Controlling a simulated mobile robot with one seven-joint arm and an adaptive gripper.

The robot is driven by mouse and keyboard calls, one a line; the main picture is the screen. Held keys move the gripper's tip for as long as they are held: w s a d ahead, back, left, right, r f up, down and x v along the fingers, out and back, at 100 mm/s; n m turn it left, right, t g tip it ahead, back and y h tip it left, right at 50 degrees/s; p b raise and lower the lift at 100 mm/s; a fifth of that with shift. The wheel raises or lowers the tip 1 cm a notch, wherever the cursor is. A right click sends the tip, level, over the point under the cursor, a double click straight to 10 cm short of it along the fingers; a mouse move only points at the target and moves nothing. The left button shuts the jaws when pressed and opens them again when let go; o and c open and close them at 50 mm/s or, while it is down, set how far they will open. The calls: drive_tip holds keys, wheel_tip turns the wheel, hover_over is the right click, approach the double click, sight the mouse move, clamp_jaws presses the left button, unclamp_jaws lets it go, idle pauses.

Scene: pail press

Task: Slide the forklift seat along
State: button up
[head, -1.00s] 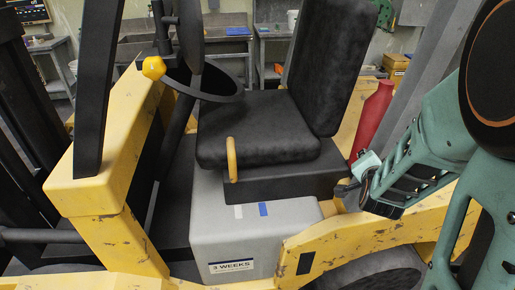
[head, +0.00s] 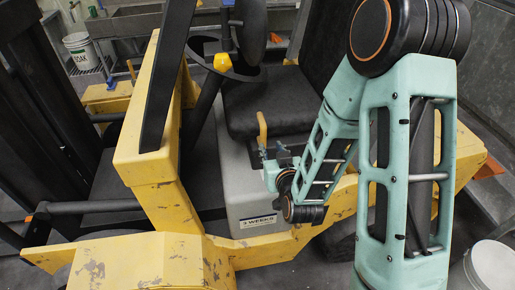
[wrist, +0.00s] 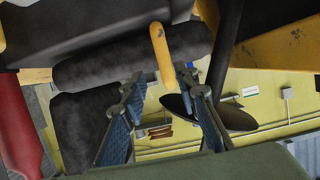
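The forklift seat has a black cushion (head: 268,104) and a backrest (head: 322,45). It sits above a grey base box (head: 238,190) with a white label. A yellow lever (head: 262,130) stands at the cushion's front edge. In the wrist view, the lever (wrist: 161,52) hangs with its end between the fingertips of my gripper (wrist: 161,82). My gripper is open, with a finger on each side and gaps beside the lever. In the head view, my gripper (head: 270,162) is just below the lever, partly hidden by its own wrist. My arm hides the seat's right side.
The steering wheel (head: 232,72) with a yellow knob (head: 222,62) is left of the seat. A yellow body panel and post (head: 150,155) stand further left. A white bucket (head: 82,52) is at the back left; another pale container (head: 494,265) is at the lower right.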

sight(264, 138)
drive_tip(key=b+x, duration=0.1)
drive_tip(key=b, duration=0.2)
drive_tip(key=b+x, duration=0.1)
drive_tip(key=b, duration=0.2)
drive_tip(key=shift+w+a+f, duration=0.25)
drive_tip(key=shift+a, duration=0.05)
drive_tip(key=x, duration=0.5)
drive_tip(key=shift+a+r+p, duration=0.1)
drive_tip(key=shift+r+p, duration=0.05)
drive_tip(key=shift+p, duration=0.25)
drive_tip(key=shift+c, duration=1)
clamp_jaws()
drive_tip(key=shift+w+d+b, duration=0.3)
drive_tip(key=shift+w+d, duration=0.1)
drive_tip(key=shift+d, duration=1)
drive_tip(key=shift+w+d+b, duration=0.3)
drive_tip(key=shift+w+d, duration=0.1)
drive_tip(key=shift+d, duration=1)
drive_tip(key=shift+w+d+b, duration=0.3)
drive_tip(key=shift+w+d, duration=0.1)
drive_tip(key=shift+d, duration=1)
drive_tip(key=shift+o, duration=1.2)
unclamp_jaws()
drive_tip(key=shift+o, duration=1)
drive_tip(key=shift+a, duration=0.1)
